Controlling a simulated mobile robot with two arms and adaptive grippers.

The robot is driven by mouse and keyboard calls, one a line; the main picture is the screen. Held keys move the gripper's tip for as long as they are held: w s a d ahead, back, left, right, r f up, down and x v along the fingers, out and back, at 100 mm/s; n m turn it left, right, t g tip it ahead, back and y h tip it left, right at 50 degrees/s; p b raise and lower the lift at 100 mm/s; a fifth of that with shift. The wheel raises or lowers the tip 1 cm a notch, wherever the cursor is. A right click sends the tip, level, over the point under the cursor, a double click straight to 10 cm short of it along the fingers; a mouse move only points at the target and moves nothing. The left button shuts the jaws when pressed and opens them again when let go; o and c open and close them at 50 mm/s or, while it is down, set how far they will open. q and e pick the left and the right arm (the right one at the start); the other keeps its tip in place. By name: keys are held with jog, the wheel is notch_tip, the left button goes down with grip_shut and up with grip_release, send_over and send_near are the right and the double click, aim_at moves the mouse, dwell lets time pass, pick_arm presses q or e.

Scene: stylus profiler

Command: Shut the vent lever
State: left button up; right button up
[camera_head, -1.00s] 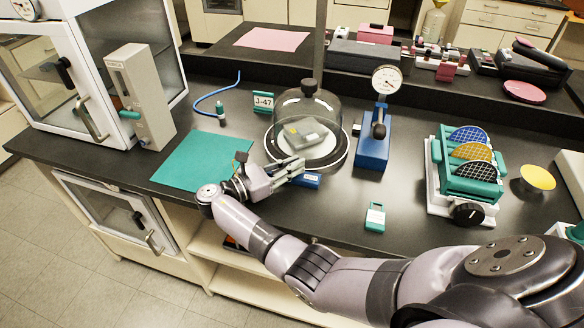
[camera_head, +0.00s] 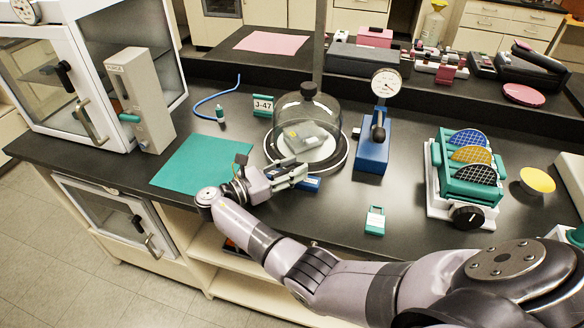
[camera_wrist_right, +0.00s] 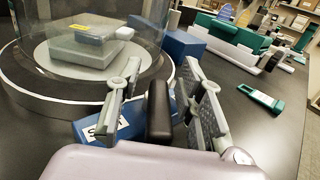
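The vent lever, a black upright handle (camera_wrist_right: 158,110), stands on a small blue block (camera_head: 309,184) in front of the glass bell jar (camera_head: 309,122). The block also shows in the right wrist view (camera_wrist_right: 126,124), with a white label that is partly hidden. My right gripper (camera_head: 301,177) is at the block. In the right wrist view its two fingers (camera_wrist_right: 160,78) are apart, one on each side of the black handle, with narrow gaps seeming to show. The head view hides the handle behind the gripper. My left gripper is not in view.
The bell jar covers a grey box (camera_head: 305,136) right beside my right gripper. A blue dial gauge stand (camera_head: 373,145) is to the right. A teal mat (camera_head: 203,162) lies left, and a small green-and-white item (camera_head: 375,221) lies near the front edge.

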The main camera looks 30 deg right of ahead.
aim_at(272, 177)
jog(key=a, duration=0.7)
jog(key=shift+a, duration=0.25)
